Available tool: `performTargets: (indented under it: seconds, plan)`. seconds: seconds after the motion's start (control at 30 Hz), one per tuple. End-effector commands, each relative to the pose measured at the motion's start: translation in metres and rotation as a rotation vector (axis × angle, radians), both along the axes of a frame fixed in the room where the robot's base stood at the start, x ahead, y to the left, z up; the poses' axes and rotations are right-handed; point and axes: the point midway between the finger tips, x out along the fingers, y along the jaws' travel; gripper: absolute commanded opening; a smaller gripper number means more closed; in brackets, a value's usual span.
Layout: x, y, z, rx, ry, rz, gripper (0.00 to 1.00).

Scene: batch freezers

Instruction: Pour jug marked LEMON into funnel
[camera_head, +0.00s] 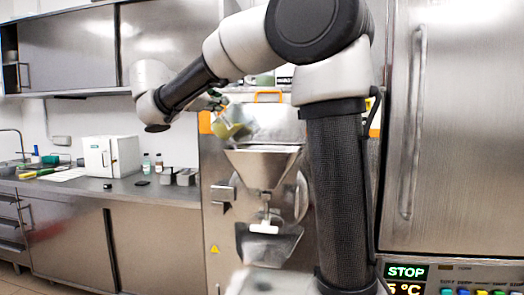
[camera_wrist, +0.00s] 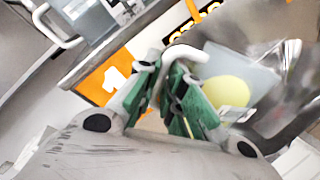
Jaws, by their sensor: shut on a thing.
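A translucent jug (camera_head: 232,122) with pale yellow contents is held tilted above the left part of the steel funnel (camera_head: 262,168). The funnel is wide at the top and narrows downward on the front of the machine. I cannot tell whether any liquid is flowing out.
An orange panel marked 1 (camera_wrist: 104,80) is close beside my fingers. A white spout (camera_head: 264,228) sits below the funnel. A steel counter (camera_head: 118,190) with a white box (camera_head: 110,155) and small bottles is at left. A tall steel freezer door (camera_head: 460,120) stands at right.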

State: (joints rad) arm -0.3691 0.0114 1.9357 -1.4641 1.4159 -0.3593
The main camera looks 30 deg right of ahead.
Motion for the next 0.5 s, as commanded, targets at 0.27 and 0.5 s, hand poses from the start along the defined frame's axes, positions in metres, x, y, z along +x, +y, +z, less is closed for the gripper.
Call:
performTargets:
  seconds: [0.27, 0.5]
  plan:
    - [-0.0054, -0.0036, 0.0016, 0.052, -0.077, 0.0, 0.0]
    - [-0.0079, -0.0053, 0.0015, 0.077, -0.111, 0.0, 0.0]
